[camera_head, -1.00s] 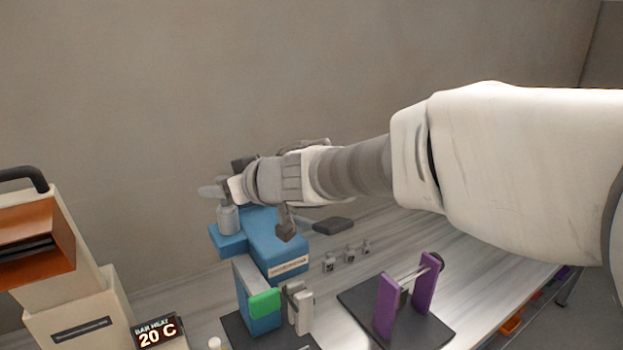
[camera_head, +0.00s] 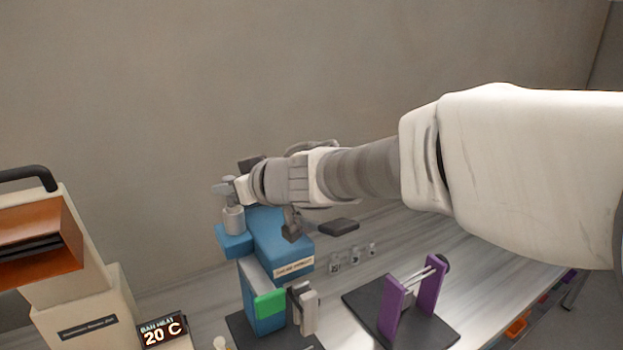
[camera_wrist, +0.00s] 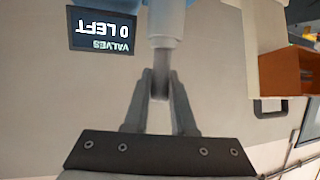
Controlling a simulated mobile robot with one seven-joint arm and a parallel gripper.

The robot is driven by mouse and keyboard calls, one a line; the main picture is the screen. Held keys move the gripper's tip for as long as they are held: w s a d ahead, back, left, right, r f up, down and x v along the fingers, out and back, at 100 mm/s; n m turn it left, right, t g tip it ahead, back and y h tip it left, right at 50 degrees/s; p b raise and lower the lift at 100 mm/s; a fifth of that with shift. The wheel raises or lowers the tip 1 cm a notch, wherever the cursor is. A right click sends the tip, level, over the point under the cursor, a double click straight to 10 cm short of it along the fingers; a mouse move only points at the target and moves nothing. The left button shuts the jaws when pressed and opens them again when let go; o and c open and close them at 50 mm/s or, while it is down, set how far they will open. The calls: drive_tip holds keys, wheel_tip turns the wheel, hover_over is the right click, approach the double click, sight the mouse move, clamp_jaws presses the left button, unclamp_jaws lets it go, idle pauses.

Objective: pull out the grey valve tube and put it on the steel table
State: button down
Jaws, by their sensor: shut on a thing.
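A short light-grey cylinder (camera_head: 234,221) stands upright on the blue machine's low front block. My gripper (camera_head: 224,187) is just above it. In the wrist view my gripper (camera_wrist: 160,88) is shut on a narrow grey tube (camera_wrist: 160,68), which runs to a wider pale cylinder (camera_wrist: 166,22) at the top of the picture. I cannot tell whether the tube is still seated in it. The steel table (camera_head: 470,270) spreads below and to the right.
The blue machine (camera_head: 275,240) stands under my wrist. A display reading 0 left (camera_wrist: 101,28) is beside the cylinder. A beige machine (camera_head: 85,300) stands at left. A purple-posted stand (camera_head: 428,292) and several small metal parts (camera_head: 352,256) are at right. Bare table lies around them.

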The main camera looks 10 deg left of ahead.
drive_tip(key=shift+r+p, duration=0.8)
drive_tip(key=shift+p, duration=0.05)
idle(0.3)
drive_tip(key=shift+r+p, duration=2.85)
drive_tip(key=shift+p, duration=0.65)
wheel_tip(320, 180, up, 3)
drive_tip(key=p, duration=0.2)
drive_tip(key=shift+f+p, duration=0.2)
drive_tip(key=shift+p, duration=0.2)
drive_tip(key=shift+r+b, duration=0.3)
drive_tip(key=shift+r, duration=0.4)
